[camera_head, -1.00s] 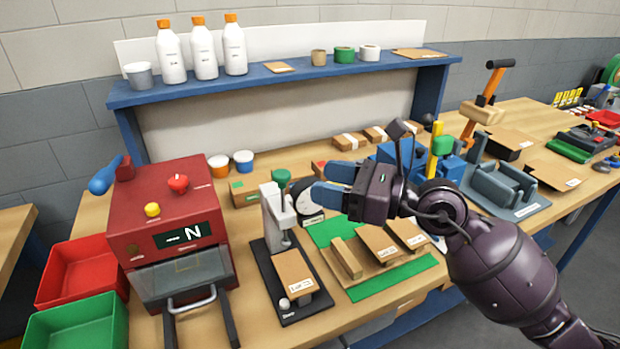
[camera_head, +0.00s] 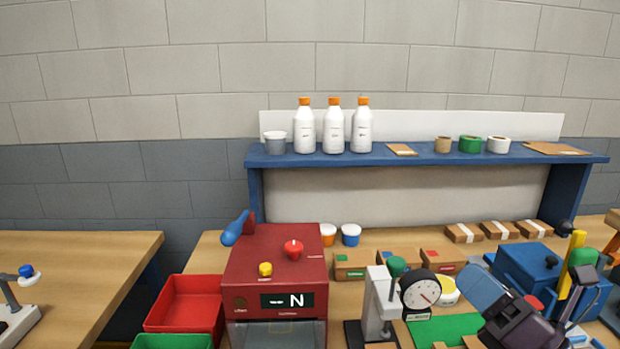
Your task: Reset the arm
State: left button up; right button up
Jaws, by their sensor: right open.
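My right gripper (camera_head: 480,287) is at the lower right of the head view, with blue-grey fingers pointing up and left. It is open, and nothing shows between the fingers. It is just right of the dial gauge (camera_head: 421,290) on its white stand and in front of the blue block-shaped fixture (camera_head: 535,262). Most of my right arm is below the picture edge. My left gripper is not in view.
A red machine (camera_head: 275,262) marked N stands at the lower middle, with a red bin (camera_head: 188,303) and a green bin (camera_head: 172,341) to its left. A blue shelf (camera_head: 410,157) carries bottles and tape rolls. Small boxes (camera_head: 465,232) lie under it.

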jog(key=s+d+f+m+g+h, duration=0.1)
jog(key=s+d+f+m+h, duration=0.1)
jog(key=d+f+m+h, duration=0.45)
jog(key=s+d+f+m+h, duration=0.1)
jog(key=d+f+m+h, duration=0.15)
jog(key=m+h, duration=0.75)
jog(key=s+d+f+m+g+h, duration=0.1)
jog(key=s+d+f+m+h, duration=0.25)
jog(key=m, duration=0.95)
jog(key=s+a+f+m+g+y, duration=0.3)
jog(key=s+a+f+m+g, duration=0.1)
jog(key=s+f+g, duration=0.4)
jog(key=s+a+f+m+g+y, duration=0.25)
jog(key=s+a+f+g, duration=0.2)
jog(key=s+f, duration=0.5)
jog(key=w+f+t, duration=0.7)
jog(key=w+f, duration=0.2)
jog(key=f, duration=0.2)
jog(key=shift+d+f+t, duration=0.3)
jog(key=shift+d+t, duration=0.05)
jog(key=shift+d, duration=0.1)
